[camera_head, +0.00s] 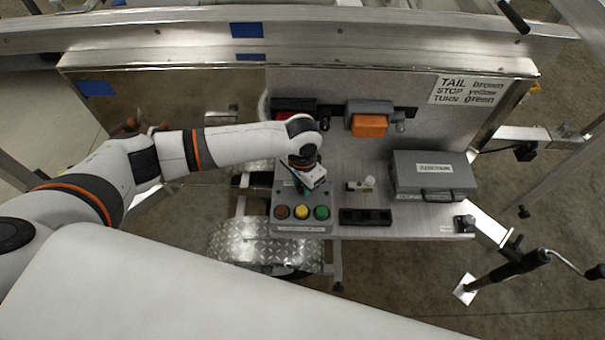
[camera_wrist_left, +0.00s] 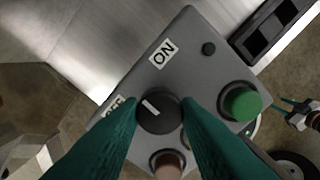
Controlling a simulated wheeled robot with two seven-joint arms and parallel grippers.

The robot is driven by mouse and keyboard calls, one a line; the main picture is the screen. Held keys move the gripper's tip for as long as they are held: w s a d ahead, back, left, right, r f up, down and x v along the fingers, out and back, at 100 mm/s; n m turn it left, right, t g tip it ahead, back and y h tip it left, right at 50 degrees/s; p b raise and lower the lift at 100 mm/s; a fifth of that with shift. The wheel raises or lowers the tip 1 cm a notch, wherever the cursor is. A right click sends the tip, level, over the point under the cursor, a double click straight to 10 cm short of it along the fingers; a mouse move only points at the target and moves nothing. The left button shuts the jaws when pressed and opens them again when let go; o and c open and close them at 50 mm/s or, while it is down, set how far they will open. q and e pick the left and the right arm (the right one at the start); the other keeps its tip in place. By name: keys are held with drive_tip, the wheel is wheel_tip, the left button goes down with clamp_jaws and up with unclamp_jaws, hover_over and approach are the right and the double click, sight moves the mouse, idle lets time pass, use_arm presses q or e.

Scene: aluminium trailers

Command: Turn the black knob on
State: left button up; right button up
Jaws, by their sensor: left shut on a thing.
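The grey control box (camera_head: 301,227) stands on the silver platform, with brown, yellow and green buttons along its front. In the left wrist view its face (camera_wrist_left: 203,77) shows an ON label (camera_wrist_left: 163,53), an OFF label (camera_wrist_left: 114,104) partly hidden by a finger, and the black knob (camera_wrist_left: 158,113). The white mark on the knob points up and left in that view, between the labels and nearer OFF. My left gripper (camera_head: 304,188) reaches down over the box. Its teal fingers (camera_wrist_left: 160,104) are shut on the knob's two sides. The head view hides the knob.
The green button (camera_wrist_left: 242,103) and brown button (camera_wrist_left: 168,162) sit close to the fingers. A black socket block (camera_head: 366,217), a grey case (camera_head: 433,175) and an orange-fronted box (camera_head: 369,125) are to the right. An upright metal panel rises behind.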

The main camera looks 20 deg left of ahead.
sight(302, 187)
use_arm(q)
drive_tip(key=m+p, duration=0.3)
drive_tip(key=m, duration=0.1)
drive_tip(key=shift+r, duration=0.15)
drive_tip(key=shift+m+p, duration=0.65)
drive_tip(key=shift+m, duration=1.45)
drive_tip(key=o, duration=1)
drive_tip(key=shift+c, duration=0.2)
wheel_tip(302, 187, up, 12)
drive_tip(key=shift+b, duration=0.3)
